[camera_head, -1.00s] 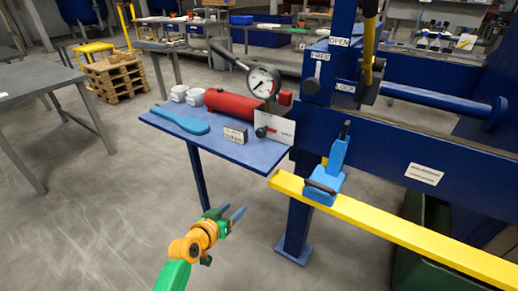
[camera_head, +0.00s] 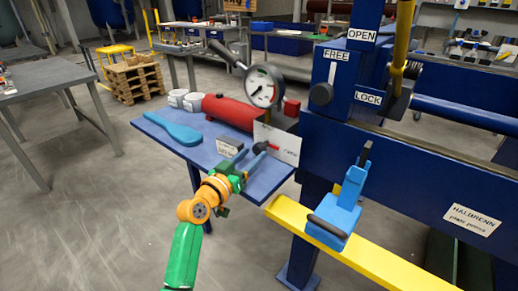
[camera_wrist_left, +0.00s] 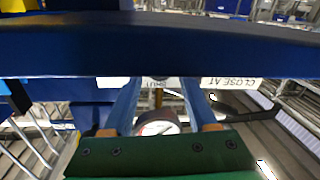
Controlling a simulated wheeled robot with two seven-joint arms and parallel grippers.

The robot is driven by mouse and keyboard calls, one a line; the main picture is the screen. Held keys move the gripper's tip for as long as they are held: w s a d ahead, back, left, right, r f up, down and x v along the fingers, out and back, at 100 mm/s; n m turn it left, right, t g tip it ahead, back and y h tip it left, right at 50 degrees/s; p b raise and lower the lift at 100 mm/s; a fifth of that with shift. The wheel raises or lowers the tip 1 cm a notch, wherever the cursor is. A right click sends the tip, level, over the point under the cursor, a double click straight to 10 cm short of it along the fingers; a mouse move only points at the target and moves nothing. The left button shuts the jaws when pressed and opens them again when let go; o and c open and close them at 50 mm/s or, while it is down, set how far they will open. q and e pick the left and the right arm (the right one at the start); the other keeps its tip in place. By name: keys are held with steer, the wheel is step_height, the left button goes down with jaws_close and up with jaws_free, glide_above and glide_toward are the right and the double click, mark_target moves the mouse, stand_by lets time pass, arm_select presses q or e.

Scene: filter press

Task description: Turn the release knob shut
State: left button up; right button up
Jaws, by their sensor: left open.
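The release knob seems to be the small dark knob (camera_head: 261,147) in front of the white plate (camera_head: 282,144) on the blue side shelf, below the pressure gauge (camera_head: 264,86). My left gripper (camera_head: 249,160) is open over the shelf's front edge, close in front of the knob and a little below it. Its fingers hide part of that area, and I cannot tell whether they touch the knob. In the left wrist view the blue fingers (camera_wrist_left: 160,100) are spread apart, with the gauge between them and labels, one reading "CLOSE AT" (camera_wrist_left: 232,83), past their tips. My right gripper is out of view.
A yellow beam with a blue handled block (camera_head: 337,212) lies to the right.

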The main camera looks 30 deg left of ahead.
mark_target(256, 151)
arm_select(q)
steer(key=w, duration=0.3)
steer(key=shift+w+f, duration=0.1)
steer(key=shift+f, duration=0.05)
jaws_close()
steer(key=n+p, duration=0.2)
steer(key=n, duration=0.1)
steer(key=shift+r+p, duration=0.3)
steer(key=shift+p, duration=0.1)
steer(key=n+p, duration=0.2)
steer(key=n, duration=0.2)
steer(key=shift+a+n+g+p, duration=0.1)
steer(key=shift+n+g+p, duration=0.2)
steer(key=shift+g+p, duration=0.1)
steer(key=n+h+p, duration=0.1)
steer(key=n+p, duration=0.1)
steer(key=n, duration=0.3)
steer(key=shift+a, duration=0.1)
steer(key=shift+f+n+g+h+p, duration=0.15)
steer(key=shift+n+g+h+p, duration=0.25)
steer(key=shift+n, duration=1.6)
